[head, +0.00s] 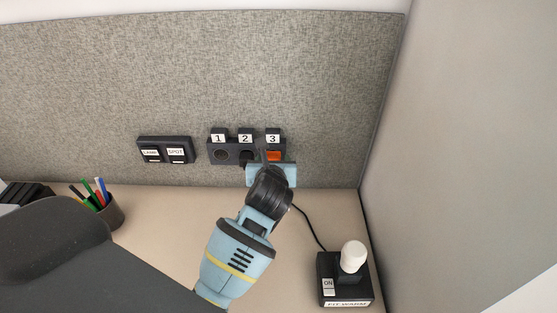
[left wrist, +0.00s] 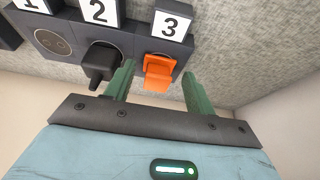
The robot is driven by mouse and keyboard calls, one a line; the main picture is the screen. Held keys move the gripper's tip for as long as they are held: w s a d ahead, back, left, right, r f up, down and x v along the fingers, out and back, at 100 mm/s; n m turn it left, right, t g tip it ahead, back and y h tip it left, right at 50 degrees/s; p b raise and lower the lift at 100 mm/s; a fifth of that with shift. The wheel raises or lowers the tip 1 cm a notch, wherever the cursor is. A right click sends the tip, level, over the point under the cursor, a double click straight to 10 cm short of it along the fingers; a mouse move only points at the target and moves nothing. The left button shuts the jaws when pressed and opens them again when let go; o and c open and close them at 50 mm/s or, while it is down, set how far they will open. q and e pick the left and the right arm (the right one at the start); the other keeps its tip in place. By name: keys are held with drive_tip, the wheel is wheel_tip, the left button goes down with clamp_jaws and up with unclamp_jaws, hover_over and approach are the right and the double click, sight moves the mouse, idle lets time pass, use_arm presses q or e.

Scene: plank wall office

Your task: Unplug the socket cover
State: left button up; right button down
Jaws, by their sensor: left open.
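The orange socket cover (head: 274,155) sits in socket 3, the rightmost of the socket strip (head: 221,145) on the grey panel. In the left wrist view the orange cover (left wrist: 159,72) shows between the two green fingers of my left gripper (left wrist: 158,88). The fingers are open, one on each side of it, with a gap visible on the right; I cannot tell whether the left finger touches it. In the head view my left gripper (head: 268,160) is in front of the strip and hides part of it. My right gripper is not in view.
A black plug (left wrist: 101,66) is in socket 2, close to the left finger; socket 1 (left wrist: 52,42) is empty. A labelled switch box (head: 165,150) is to the left.

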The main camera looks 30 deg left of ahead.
use_arm(q)
drive_tip(key=shift+s, duration=0.1)
drive_tip(key=c, duration=1)
drive_tip(key=o, duration=0.3)
clamp_jaws()
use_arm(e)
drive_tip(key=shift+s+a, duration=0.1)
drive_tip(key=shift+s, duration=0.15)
use_arm(q)
drive_tip(key=shift+s+d, duration=0.1)
drive_tip(key=shift+s, duration=0.05)
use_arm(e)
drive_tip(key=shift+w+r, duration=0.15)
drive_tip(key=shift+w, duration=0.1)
use_arm(q)
drive_tip(key=shift+s+d+p, duration=0.2)
drive_tip(key=shift+s+p, duration=0.1)
drive_tip(key=shift+s, duration=0.2)
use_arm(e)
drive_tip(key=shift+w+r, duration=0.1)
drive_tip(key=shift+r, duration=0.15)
use_arm(q)
drive_tip(key=shift+s, duration=0.1)
